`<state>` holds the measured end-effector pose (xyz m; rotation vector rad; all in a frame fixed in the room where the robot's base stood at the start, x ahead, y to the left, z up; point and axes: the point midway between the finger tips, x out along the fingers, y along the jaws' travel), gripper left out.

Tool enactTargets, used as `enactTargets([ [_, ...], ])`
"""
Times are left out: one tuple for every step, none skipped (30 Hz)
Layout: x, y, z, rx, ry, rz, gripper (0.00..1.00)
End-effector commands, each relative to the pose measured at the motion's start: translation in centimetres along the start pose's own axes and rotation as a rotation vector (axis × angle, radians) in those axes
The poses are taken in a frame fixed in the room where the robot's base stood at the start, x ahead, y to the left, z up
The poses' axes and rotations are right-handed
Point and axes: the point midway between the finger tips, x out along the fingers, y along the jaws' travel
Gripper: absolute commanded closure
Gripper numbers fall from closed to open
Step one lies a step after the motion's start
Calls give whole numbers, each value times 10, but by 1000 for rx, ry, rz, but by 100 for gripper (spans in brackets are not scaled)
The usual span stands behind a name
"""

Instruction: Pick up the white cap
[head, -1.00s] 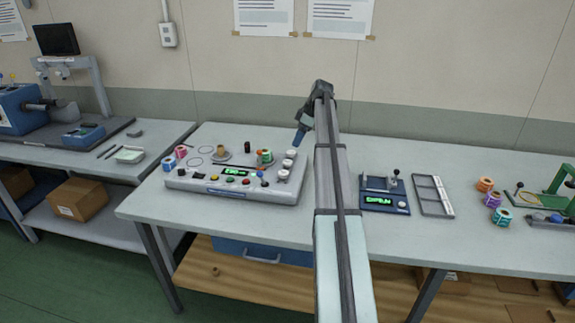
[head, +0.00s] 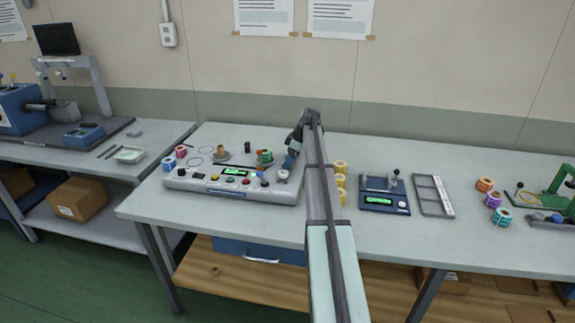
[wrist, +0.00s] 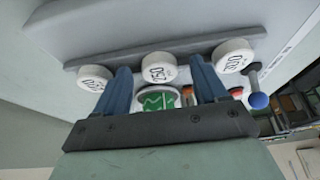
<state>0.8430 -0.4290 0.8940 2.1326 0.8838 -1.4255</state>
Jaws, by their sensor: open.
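Three white round caps with dark printed numbers sit in a row along a grey ledge in the wrist view: a left cap (wrist: 95,78), a middle cap (wrist: 159,70) and a right cap (wrist: 234,56). My gripper (wrist: 160,66) has its two blue fingers apart, with the middle cap showing between the tips; contact cannot be told. In the head view my gripper (head: 287,167) is at the right end of the grey control console (head: 240,196). One white cap (head: 283,175) shows just below the fingers; the arm hides the others.
A green-faced round part (wrist: 158,99) and a blue ball-ended lever (wrist: 258,100) show near the fingers. Yellow rolls (head: 340,182) stand right of my arm, beside a blue device (head: 384,197) and a grey tray (head: 433,196).

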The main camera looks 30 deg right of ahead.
Motion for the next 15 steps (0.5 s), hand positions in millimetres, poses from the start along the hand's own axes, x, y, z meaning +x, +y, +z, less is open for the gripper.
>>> enactTargets([
  [3,0,0,0,0,0,28],
  [3,0,0,0,0,0,28],
  [4,0,0,0,0,0,28],
  [3,0,0,0,0,1,28],
  [3,0,0,0,0,1,28],
  [3,0,0,0,0,1,28],
  [3,0,0,0,0,1,28],
  [3,0,0,0,0,1,30],
  [3,0,0,0,0,1,34],
  [3,0,0,0,0,1,37],
  [3,0,0,0,0,1,40],
  [3,0,0,0,0,1,43],
  [3,0,0,0,0,1,46],
  [3,0,0,0,0,1,49],
  [3,0,0,0,0,1,53],
])
